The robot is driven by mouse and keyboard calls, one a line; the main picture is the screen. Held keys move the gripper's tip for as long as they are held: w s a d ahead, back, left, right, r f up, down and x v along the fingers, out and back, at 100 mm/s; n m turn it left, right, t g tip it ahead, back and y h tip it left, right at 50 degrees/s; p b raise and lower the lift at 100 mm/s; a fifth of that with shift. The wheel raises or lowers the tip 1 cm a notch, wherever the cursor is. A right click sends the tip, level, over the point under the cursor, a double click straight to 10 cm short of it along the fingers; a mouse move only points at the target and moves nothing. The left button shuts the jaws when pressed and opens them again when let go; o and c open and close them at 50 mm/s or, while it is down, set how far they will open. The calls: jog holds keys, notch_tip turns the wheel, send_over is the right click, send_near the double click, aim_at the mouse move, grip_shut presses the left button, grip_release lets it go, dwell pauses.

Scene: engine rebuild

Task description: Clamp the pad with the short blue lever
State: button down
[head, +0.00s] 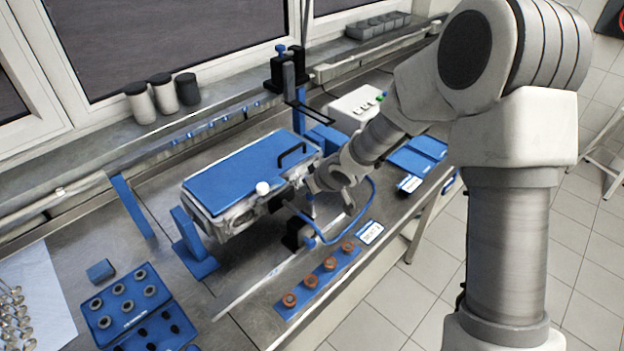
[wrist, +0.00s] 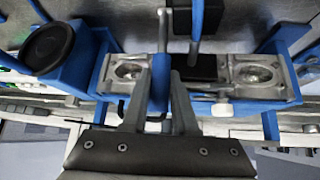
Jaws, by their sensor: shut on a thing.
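In the wrist view, the short blue lever (wrist: 160,85) stands between the two fingers of my gripper (wrist: 161,82), which are shut on it. In the head view my gripper (head: 309,190) is at the front right corner of the blue-topped engine assembly (head: 245,176), and the lever is small and partly hidden there. A black block (head: 296,232) sits below, near the bench front; whether it belongs to the clamp is unclear. I cannot pick out the pad with certainty, nor whether the lever presses on it.
A blue hose (head: 352,228) loops close beside my gripper. A blue strip with copper-coloured rings (head: 318,281) lies along the bench front. A blue tray (head: 135,308) with rings is at lower left. A white box (head: 357,108) with green buttons stands behind my arm.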

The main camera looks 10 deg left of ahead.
dwell(0.4)
jog(key=shift+f, duration=0.1)
jog(key=c, duration=0.7)
grip_release()
jog(key=shift+a+p+v, duration=0.1)
jog(key=shift+p+v, duration=1)
jog(key=shift+v, duration=3.2)
jog(key=shift+a+p+v, duration=0.15)
jog(key=shift+p+v, duration=0.95)
jog(key=shift+v, duration=3.25)
jog(key=shift+w+r, duration=0.15)
jog(key=shift+r, duration=0.1)
